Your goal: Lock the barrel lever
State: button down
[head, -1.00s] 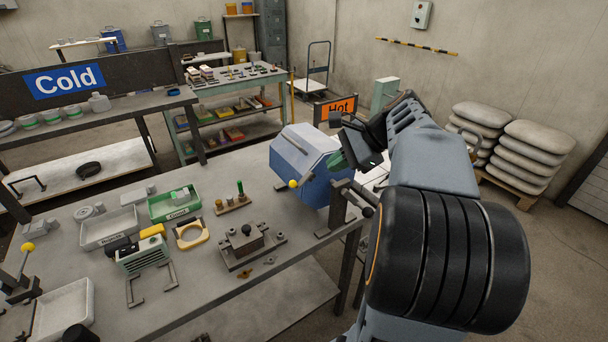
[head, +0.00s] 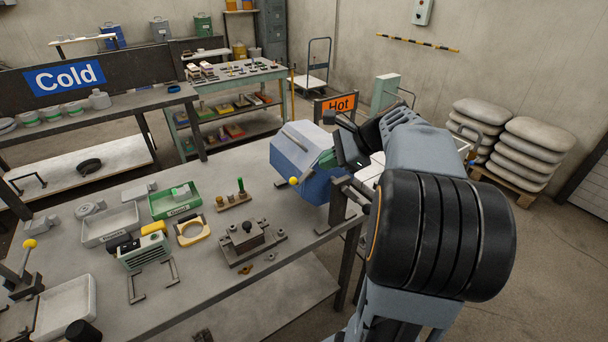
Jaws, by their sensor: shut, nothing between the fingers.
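The barrel (head: 296,165), a blue many-sided drum with a pale upper face, is mounted at the right end of the near workbench (head: 215,292). A lever with a yellow ball knob (head: 293,181) shows at its near left side. My gripper (head: 334,157) is shut and empty, close against the barrel's right end, away from the yellow knob. I cannot tell whether it touches the barrel. My dark wrist and arm hide the barrel's right end and part of its mount. Another yellow-knobbed lever (head: 29,244) stands at the bench's far left.
A clamp block (head: 245,236), a yellow ring-shaped part (head: 192,231), a green tray (head: 175,206) and pale trays (head: 108,229) stand on the bench left of the barrel. An orange "Hot" sign (head: 337,104) is behind my gripper. Stacked sacks (head: 533,155) stand on the right.

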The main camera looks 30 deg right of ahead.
aim_at(296, 179)
jog(key=x, duration=0.8)
jog(key=shift+w+f, duration=0.1)
jog(key=shift+f, duration=0.1)
